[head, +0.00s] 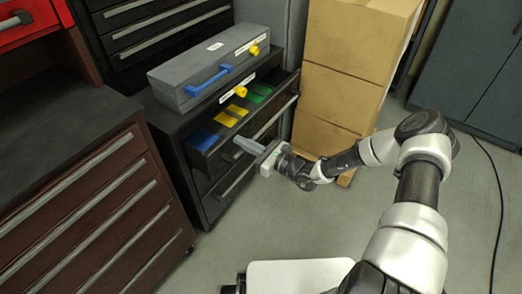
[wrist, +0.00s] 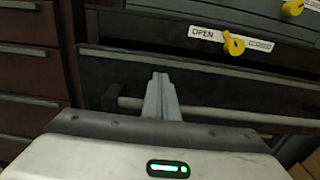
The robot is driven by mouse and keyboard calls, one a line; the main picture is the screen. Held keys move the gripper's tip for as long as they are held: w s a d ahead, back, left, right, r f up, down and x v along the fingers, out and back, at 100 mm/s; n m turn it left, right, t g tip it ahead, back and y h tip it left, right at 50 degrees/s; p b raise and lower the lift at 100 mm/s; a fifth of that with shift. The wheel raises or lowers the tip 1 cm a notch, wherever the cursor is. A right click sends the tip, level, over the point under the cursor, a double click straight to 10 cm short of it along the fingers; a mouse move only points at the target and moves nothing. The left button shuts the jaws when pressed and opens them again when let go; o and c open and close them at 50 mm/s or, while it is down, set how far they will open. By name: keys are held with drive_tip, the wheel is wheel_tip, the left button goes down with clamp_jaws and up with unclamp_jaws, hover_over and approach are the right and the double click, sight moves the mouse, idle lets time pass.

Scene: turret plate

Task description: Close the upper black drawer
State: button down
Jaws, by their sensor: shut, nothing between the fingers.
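The upper black drawer (head: 272,117) is pulled out of the black cabinet below the grey case. Blue, yellow and green items show inside it. In the wrist view its dark front (wrist: 225,85) spans the picture, with a bar handle (wrist: 225,116) across it. My gripper (head: 238,142) is shut and empty, with its fingertips at the drawer front near the handle. In the wrist view the closed fingers (wrist: 160,78) overlap the drawer front and the handle line. I cannot tell whether they touch it.
A grey case (head: 205,70) with a blue handle sits on the cabinet. A yellow knob (wrist: 234,45) stands between OPEN and CLOSED labels. Stacked cardboard boxes (head: 345,75) stand right of the cabinet, a brown drawer unit (head: 90,200) left. The floor (head: 240,235) in front is clear.

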drive_tip(key=x, duration=1)
drive_tip(key=shift+w+a+b, duration=0.1)
drive_tip(key=shift+b, duration=0.3)
drive_tip(key=shift+w+a+r, duration=0.1)
drive_tip(key=shift+a+r, duration=0.05)
drive_tip(key=shift+r, duration=0.05)
